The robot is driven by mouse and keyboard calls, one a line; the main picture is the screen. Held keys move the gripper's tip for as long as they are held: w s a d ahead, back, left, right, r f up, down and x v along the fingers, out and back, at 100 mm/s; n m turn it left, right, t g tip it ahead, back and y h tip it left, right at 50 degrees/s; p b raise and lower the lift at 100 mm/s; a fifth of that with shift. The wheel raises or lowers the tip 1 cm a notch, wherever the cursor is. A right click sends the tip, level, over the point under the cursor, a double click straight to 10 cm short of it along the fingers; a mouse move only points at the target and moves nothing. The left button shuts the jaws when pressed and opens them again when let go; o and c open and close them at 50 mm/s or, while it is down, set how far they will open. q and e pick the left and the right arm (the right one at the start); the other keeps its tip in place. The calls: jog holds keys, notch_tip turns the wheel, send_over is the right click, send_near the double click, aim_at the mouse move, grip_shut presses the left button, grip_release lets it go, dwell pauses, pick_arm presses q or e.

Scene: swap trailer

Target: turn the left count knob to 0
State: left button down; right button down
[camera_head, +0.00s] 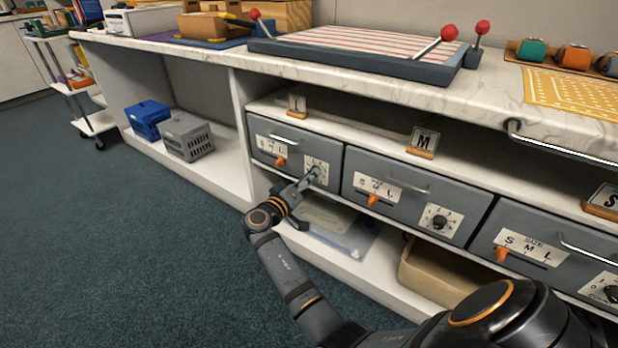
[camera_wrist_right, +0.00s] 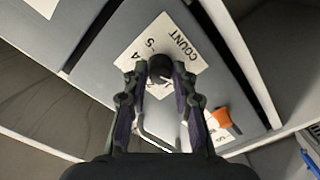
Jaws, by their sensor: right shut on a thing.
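The left drawer (camera_head: 336,158) is grey, with a white count plate (camera_head: 323,166) at its right side. My right gripper (camera_head: 313,177) reaches up to this plate and covers most of its knob in the head view. In the right wrist view, the dark round count knob (camera_wrist_right: 160,67) sits between the fingertips of my right gripper (camera_wrist_right: 160,78), which is shut on it. My left gripper is not in view.
An orange size slider (camera_head: 280,161) sits left of the count plate, below a bar handle (camera_head: 287,140). The middle drawer (camera_head: 400,213) has its own count knob (camera_head: 438,222). A tan bin (camera_head: 436,277) stands on the lower shelf. Open carpet lies to the left.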

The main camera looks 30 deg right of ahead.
jog(key=c, duration=1.1)
grip_release()
jog(key=shift+o, duration=0.2)
notch_tip(320, 180, up, 10)
jog(key=shift+r, duration=0.1)
